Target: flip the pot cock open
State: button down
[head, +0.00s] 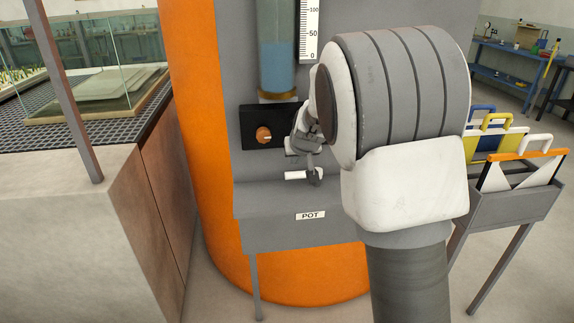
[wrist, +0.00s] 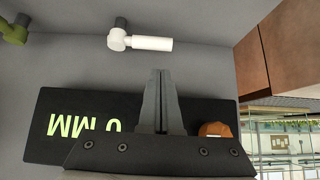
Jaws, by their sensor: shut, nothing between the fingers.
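The pot cock's white lever (head: 296,175) lies level on the grey panel above the POT label (head: 310,215). In the wrist view the lever (wrist: 152,43) runs sideways from a white hub on a dark stub. My gripper (head: 314,176) is in front of the panel by the lever's right end and partly hides the cock in the head view. In the wrist view the gripper's fingers (wrist: 160,74) are together and empty, with their tips just short of the lever in the picture. I cannot tell whether they touch it.
A black display box (head: 252,128) with an orange knob (head: 263,136) sits above the lever, under a water-filled tube (head: 277,60). A green handle (wrist: 14,30) shows at the wrist view's left. A concrete-like bench (head: 70,220) stands left; a rack with coloured handles (head: 505,205) stands right.

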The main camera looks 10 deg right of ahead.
aim_at(304, 174)
jog(key=shift+w+f, duration=0.2)
jog(key=shift+w, duration=0.3)
jog(key=b+x, duration=0.1)
jog(key=x, duration=0.9)
jog(key=shift+d, duration=0.1)
jog(key=shift+s+f+b, duration=0.15)
jog(key=shift+f+b, duration=0.05)
jog(key=shift+b, duration=0.6)
